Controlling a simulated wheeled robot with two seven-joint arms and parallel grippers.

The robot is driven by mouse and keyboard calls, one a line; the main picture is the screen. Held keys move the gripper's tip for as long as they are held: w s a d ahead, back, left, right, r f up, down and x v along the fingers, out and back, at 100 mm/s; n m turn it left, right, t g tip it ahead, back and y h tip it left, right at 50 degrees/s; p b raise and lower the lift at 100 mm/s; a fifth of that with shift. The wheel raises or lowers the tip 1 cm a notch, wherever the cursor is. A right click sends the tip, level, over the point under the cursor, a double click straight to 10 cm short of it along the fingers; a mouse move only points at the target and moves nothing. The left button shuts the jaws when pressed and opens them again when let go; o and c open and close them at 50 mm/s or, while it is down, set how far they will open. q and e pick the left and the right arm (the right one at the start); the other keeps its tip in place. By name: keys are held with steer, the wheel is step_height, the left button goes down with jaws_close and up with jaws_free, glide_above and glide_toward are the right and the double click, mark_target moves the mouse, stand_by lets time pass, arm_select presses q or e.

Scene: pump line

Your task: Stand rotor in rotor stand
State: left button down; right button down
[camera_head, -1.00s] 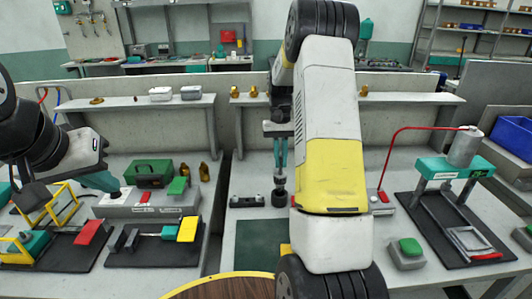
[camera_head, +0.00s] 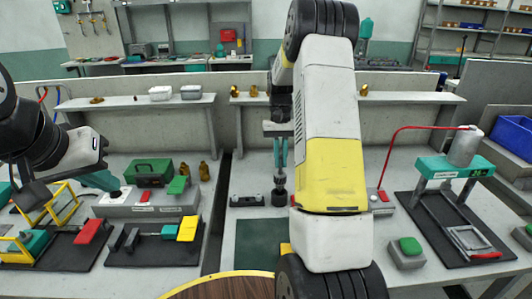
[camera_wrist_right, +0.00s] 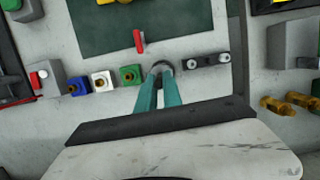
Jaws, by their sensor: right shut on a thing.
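My right gripper (camera_wrist_right: 158,92) has its teal fingers shut on the upper end of the dark rotor (camera_head: 279,197). The rotor hangs upright below the fingers in the head view. In the wrist view only its dark round end (camera_wrist_right: 161,67) shows between and beyond the fingertips. A dark grey block with two round knobs (camera_wrist_right: 207,60), possibly the rotor stand, lies just beside it; it also shows left of the rotor in the head view (camera_head: 246,200). Whether the rotor's foot touches anything is unclear. My left gripper (camera_head: 108,184) is over the left bench, its fingertips unclear.
A dark green mat (camera_head: 258,244) lies in front of the rotor. Small coloured blocks (camera_wrist_right: 103,80) and a red-handled part (camera_wrist_right: 139,41) are close by in the wrist view. A press (camera_head: 452,165) stands at right. My right arm hides part of the bench.

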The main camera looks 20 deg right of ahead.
mark_target(280, 173)
steer(key=shift+f, duration=2.3)
stand_by(1.3)
steer(key=c, duration=1.4)
jaws_free()
steer(key=shift+o, duration=0.4)
steer(key=shift+o, duration=1.1)
steer(key=shift+r, duration=0.1)
steer(key=shift+r, duration=3.4)
steer(key=shift+r, duration=0.1)
